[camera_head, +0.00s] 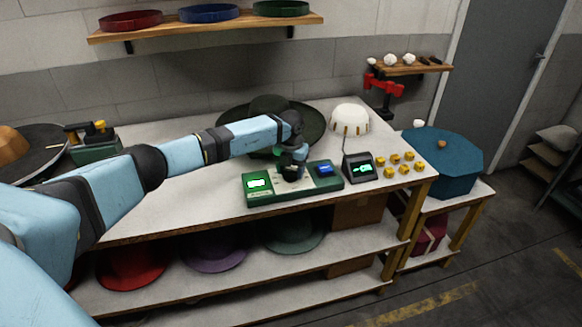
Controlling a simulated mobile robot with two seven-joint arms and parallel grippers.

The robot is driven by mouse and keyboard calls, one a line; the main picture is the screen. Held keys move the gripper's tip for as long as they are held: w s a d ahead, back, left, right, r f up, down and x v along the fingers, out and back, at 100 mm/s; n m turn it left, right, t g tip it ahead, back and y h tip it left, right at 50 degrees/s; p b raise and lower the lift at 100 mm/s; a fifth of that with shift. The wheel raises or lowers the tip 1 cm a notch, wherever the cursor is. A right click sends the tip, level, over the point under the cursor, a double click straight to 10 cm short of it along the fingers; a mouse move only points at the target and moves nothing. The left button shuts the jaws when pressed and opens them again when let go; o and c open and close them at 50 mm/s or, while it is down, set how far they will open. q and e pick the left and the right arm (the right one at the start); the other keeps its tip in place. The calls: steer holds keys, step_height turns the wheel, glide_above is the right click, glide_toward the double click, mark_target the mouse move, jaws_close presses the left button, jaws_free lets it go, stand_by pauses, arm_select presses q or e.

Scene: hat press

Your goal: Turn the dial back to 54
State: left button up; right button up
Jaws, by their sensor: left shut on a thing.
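A green control box (262,197) sits near the front edge of the white table (180,205). It has a lit green display (257,183) on its left and a blue part (323,169) on its right. A dark dial (291,174) is in the middle of its top. My left gripper (291,166) comes down from above and is shut on the dial. My left arm hides part of the table behind. The display's number is too small to read. My right gripper is not in view.
A small black display unit (359,168) and several yellow blocks (391,166) stand right of the box. A dark hat (310,122) and a white dome (349,120) are behind. A blue octagonal box (445,162) is at the right.

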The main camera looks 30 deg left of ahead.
arm_select(q)
steer(key=n+p, duration=0.2)
steer(key=n, duration=0.3)
steer(key=shift+r+n, duration=0.15)
steer(key=shift+n, duration=0.15)
steer(key=n+p, duration=0.2)
steer(key=n, duration=0.2)
steer(key=shift+a, duration=0.1)
steer(key=shift+n, duration=0.3)
steer(key=o, duration=0.9)
